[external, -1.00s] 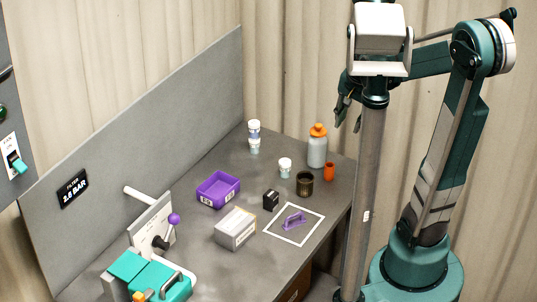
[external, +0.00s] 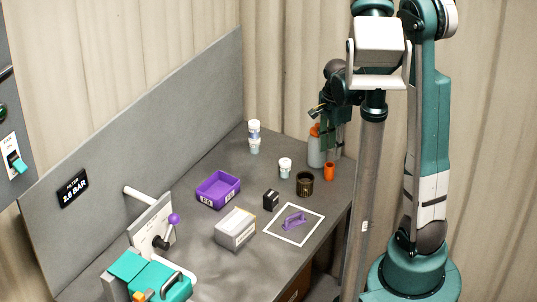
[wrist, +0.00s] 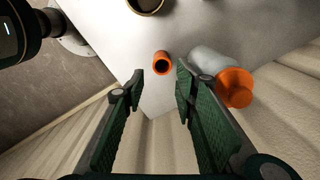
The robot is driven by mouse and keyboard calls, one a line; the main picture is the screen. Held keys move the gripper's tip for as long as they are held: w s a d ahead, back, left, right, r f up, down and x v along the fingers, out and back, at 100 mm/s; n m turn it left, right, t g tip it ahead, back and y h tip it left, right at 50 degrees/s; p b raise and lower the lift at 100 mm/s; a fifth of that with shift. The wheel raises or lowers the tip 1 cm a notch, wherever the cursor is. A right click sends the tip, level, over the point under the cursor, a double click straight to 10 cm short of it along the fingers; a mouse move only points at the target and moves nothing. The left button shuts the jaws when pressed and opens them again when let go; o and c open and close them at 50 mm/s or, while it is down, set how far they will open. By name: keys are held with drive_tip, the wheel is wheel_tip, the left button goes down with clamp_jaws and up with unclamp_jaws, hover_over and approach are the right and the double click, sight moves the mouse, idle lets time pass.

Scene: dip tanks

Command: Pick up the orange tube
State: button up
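The orange tube (external: 329,172) stands upright on the grey table near its right edge. In the wrist view the orange tube (wrist: 162,63) shows its open top, ahead of and between my fingertips. My gripper (external: 333,152) is above the tube in the external view, pointing down. In the wrist view my gripper (wrist: 160,85) has its two green fingers spread apart with nothing between the pads. The tube is clear of both fingers.
A grey bottle with an orange cap (wrist: 235,86) stands close beside the tube, near my right finger. A dark cup (external: 305,184) and a white jar (external: 285,168) stand nearby. A purple bin (external: 218,189) and a grey box (external: 235,229) are further left.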

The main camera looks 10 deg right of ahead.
sight(329, 171)
drive_tip(key=shift+w+a+f, duration=0.1)
drive_tip(key=shift+f, duration=0.4)
drive_tip(key=shift+f, duration=1.3)
drive_tip(key=shift+f, duration=0.15)
drive_tip(key=shift+w+a+f+b, duration=0.1)
drive_tip(key=shift+f+b, duration=0.25)
drive_tip(key=shift+f, duration=2.1)
drive_tip(key=c, duration=0.7)
drive_tip(key=shift+r, duration=0.2)
